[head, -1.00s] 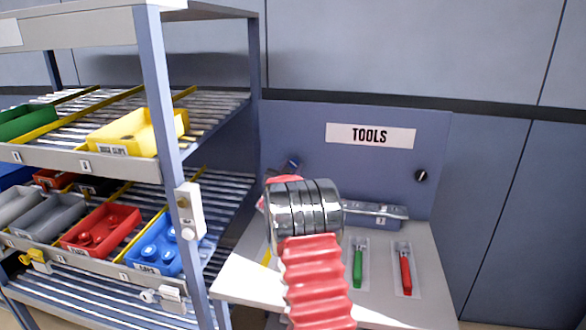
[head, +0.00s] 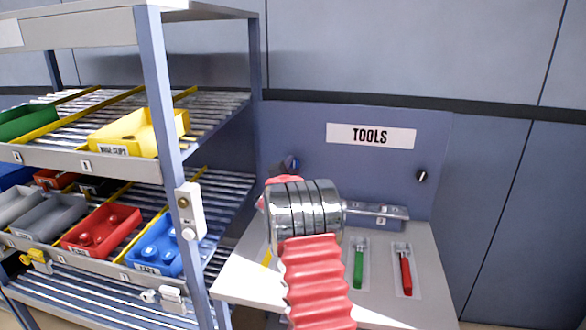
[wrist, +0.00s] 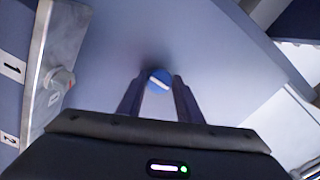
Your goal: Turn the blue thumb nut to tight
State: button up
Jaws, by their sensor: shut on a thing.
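The blue thumb nut (wrist: 160,79) with a white line across its face is on the blue-grey panel. In the wrist view it sits between the tips of my gripper (wrist: 158,86), which is shut on it. The white line slants down to the right. In the head view the nut (head: 292,164) shows just above my arm, on the panel left of the TOOLS label (head: 370,136). My arm hides most of my gripper there. No tight mark can be made out.
A grey block (head: 390,211) stands at the panel's foot. A black knob (head: 422,176) is on the panel at right. Green (head: 358,266) and red (head: 406,272) handled tools lie on the bench. A bin rack with a post (head: 160,110) stands at left.

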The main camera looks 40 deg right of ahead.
jog(key=shift+a+f+m, duration=0.1)
jog(key=shift+f+m, duration=0.1)
jog(key=shift+m, duration=0.9)
jog(key=o, duration=0.8)
jog(key=shift+o, duration=1.1)
jog(key=shift+r, duration=0.15)
jog(key=v, duration=1.3)
jog(key=shift+s+a, duration=0.2)
jog(key=shift+a, duration=0.1)
